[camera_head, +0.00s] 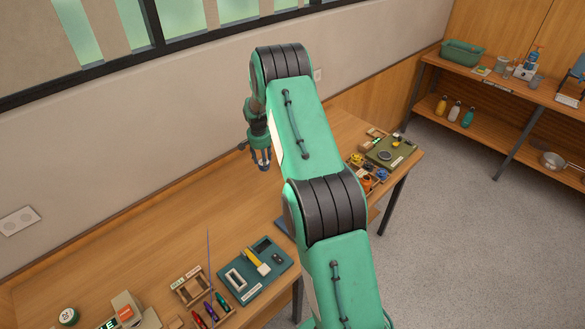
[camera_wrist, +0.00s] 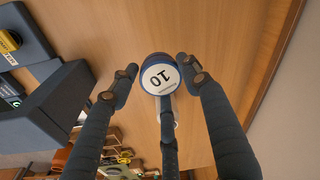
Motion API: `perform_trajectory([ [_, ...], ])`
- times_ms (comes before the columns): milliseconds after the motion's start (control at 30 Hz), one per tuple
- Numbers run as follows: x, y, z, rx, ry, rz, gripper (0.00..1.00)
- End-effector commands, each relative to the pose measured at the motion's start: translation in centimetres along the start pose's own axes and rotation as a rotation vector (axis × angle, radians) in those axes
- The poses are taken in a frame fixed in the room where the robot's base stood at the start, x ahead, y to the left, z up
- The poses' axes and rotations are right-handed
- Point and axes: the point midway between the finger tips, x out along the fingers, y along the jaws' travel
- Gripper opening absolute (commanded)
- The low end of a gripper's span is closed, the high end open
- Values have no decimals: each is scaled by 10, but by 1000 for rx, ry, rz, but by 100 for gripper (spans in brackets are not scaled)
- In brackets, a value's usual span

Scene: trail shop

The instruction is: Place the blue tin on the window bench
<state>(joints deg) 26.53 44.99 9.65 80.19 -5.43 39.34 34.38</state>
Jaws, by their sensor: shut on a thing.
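The blue tin (camera_wrist: 148,58) shows in the wrist view with its round white top marked "10" facing the camera. The fingers of my gripper (camera_head: 262,160) are around it, and the gripper is shut on it. In the head view the gripper points down over the back part of the wooden window bench (camera_head: 170,240), near the wall, and the tin is mostly hidden by the fingers. I cannot tell whether the tin touches the bench top or hangs just above it.
A teal tray (camera_head: 250,285) with tools and a wooden rack (camera_head: 190,287) stand at the bench front. A green board (camera_head: 391,150) and small items lie at the far right end. Shelves (camera_head: 500,90) stand across the floor.

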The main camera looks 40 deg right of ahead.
Motion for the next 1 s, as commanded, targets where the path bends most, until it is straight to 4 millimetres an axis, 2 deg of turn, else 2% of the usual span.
perform_trajectory([
  [333,46,0,7,0,-2,1,21],
  [800,54,0,7,0,-1,0,21],
  [1000,72,1,10,0,-3,2,21],
])
